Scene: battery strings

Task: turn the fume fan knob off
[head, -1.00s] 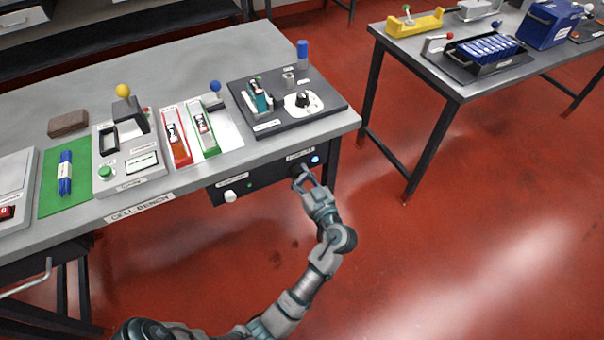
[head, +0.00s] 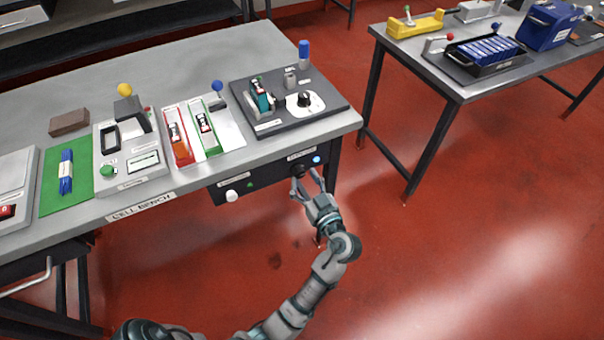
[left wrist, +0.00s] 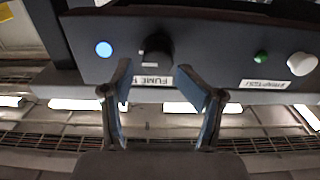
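The fume fan knob (head: 298,170) is black and sits on the dark front panel under the cell bench. In the left wrist view, which is upside down, the knob (left wrist: 158,48) sticks out above a label starting "FUME", partly covered by a finger. A round blue light (head: 316,160) beside it is lit, and the light (left wrist: 103,49) shows clearly in the wrist view. My left gripper (head: 306,181) is open just in front of the panel. Its fingertips (left wrist: 155,76) are spread either side of the knob, with nothing between them. My right gripper is not in view.
The same panel (left wrist: 215,60) carries a green light (left wrist: 261,57) and a white knob (left wrist: 302,63). The bench edge (head: 270,146) overhangs the panel. A bench leg (head: 332,165) stands just right of it. The red floor in front is clear.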

